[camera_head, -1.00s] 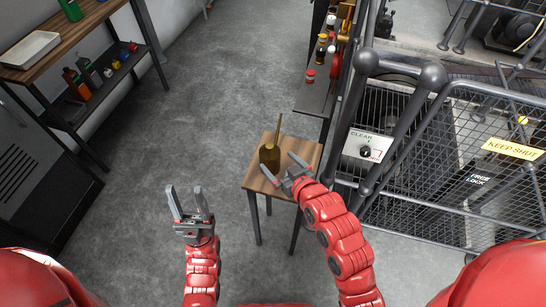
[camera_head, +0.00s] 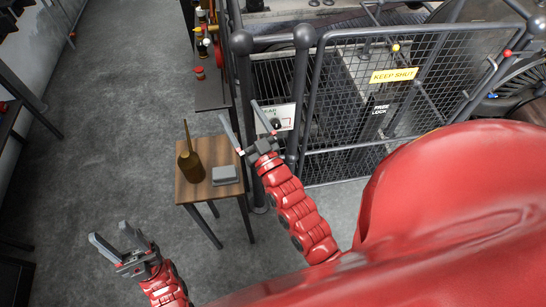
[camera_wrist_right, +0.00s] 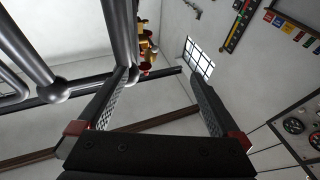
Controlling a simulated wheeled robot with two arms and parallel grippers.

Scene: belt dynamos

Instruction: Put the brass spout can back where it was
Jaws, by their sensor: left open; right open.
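The brass spout can (camera_head: 191,162) stands upright on the small wooden table (camera_head: 188,190), its thin spout pointing up. My right gripper (camera_head: 248,118) is open and empty to the right of the table, in front of the cage posts and the small white panel, apart from the can. In the right wrist view the two fingers (camera_wrist_right: 160,105) are spread with nothing between them; the can does not show there. My left gripper (camera_head: 110,240) is open and empty over the floor at the lower left, apart from the table.
A grey box-like object (camera_head: 225,175) lies on the table beside the can. A dark shelf (camera_head: 211,92) holding a red-capped jar (camera_head: 200,72) stands behind. The mesh gate (camera_head: 410,90) with a "KEEP SHUT" sign is at right. Open floor (camera_head: 110,130) lies left.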

